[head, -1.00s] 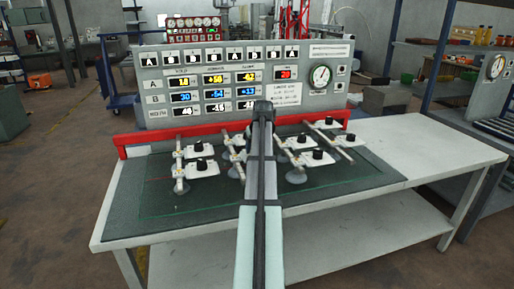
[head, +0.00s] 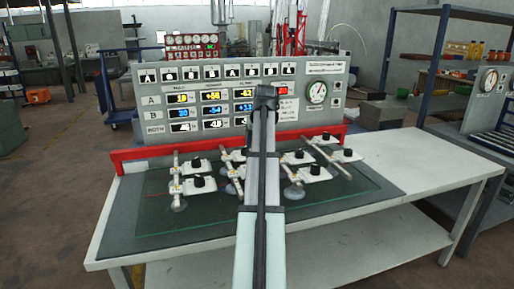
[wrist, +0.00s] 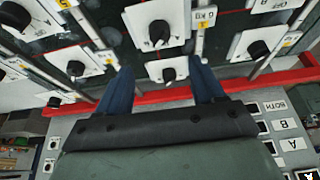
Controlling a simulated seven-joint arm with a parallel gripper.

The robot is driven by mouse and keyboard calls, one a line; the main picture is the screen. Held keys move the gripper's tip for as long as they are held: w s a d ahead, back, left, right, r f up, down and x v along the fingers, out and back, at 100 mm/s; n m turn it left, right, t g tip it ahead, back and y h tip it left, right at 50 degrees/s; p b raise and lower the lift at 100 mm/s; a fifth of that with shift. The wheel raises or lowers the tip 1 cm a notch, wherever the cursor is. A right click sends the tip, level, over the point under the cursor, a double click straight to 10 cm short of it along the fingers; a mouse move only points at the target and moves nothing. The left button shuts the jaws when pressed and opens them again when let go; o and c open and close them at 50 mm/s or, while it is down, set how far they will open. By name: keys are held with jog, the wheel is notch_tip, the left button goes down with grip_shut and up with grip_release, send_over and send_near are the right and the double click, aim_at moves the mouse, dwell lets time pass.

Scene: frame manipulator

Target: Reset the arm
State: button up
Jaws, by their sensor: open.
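My arm reaches up the middle of the head view, and its end covers part of the control panel (head: 150,95); the fingers do not show there. In the wrist view my gripper (wrist: 160,80) is open, with two dark blue fingers spread apart and nothing held between them. White plates with black knobs (wrist: 158,33) lie beyond and between the fingertips. I cannot tell whether the fingers touch any of them. In the head view the knob plates (head: 199,183) sit on metal rods with suction cups above a dark mat.
A red frame bar (head: 140,154) runs along the panel's foot, and the wrist view shows it crossing behind the fingers. The grey table (head: 430,165) is bare on its right side. Shelving (head: 445,50) stands at the back right. A blue cart (head: 118,95) stands at the left.

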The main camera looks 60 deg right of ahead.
jog(key=shift+s+a+r, duration=0.1)
jog(key=shift+r, duration=0.25)
dwell(0.4)
